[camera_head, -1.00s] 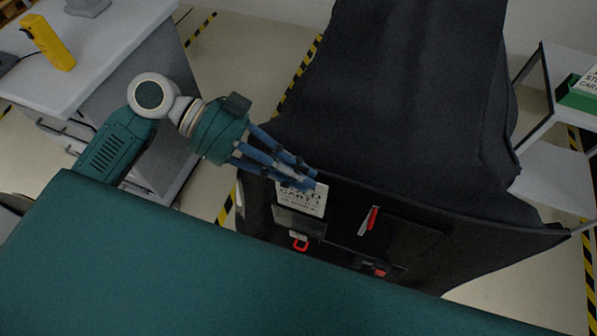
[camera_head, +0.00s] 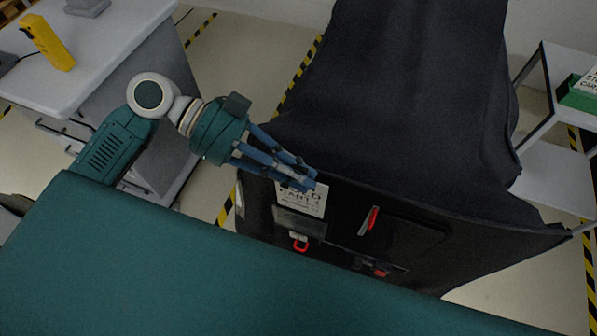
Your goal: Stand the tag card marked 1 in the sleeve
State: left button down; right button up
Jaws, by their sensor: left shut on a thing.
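The white tag card (camera_head: 312,203), with black print only partly readable, is upright at the front of the black covered cart (camera_head: 420,205). My left gripper (camera_head: 304,183) is shut on the card's top edge, and its blue fingers hide part of the print. The sleeve (camera_head: 298,222) is a grey, clear-looking holder on the cart's front face, directly below the card. The card's lower edge meets the sleeve's top; I cannot tell how deep it sits inside. My right gripper is not in view.
A red-handled latch (camera_head: 372,220) and a red padlock-like loop (camera_head: 300,244) are on the cart's front. A grey bench with a yellow device (camera_head: 47,42) stands at left. A white shelf with a green box (camera_head: 585,95) stands at right.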

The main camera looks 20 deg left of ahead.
pick_arm(q)
jog(key=shift+f, duration=0.15)
dwell(0.8)
jog(key=shift+f+b, duration=0.55)
jog(key=shift+b, duration=0.05)
jog(key=c, duration=1.6)
grip_release()
jog(key=shift+c, duration=0.2)
jog(key=shift+a, duration=0.1)
jog(key=v, duration=1.2)
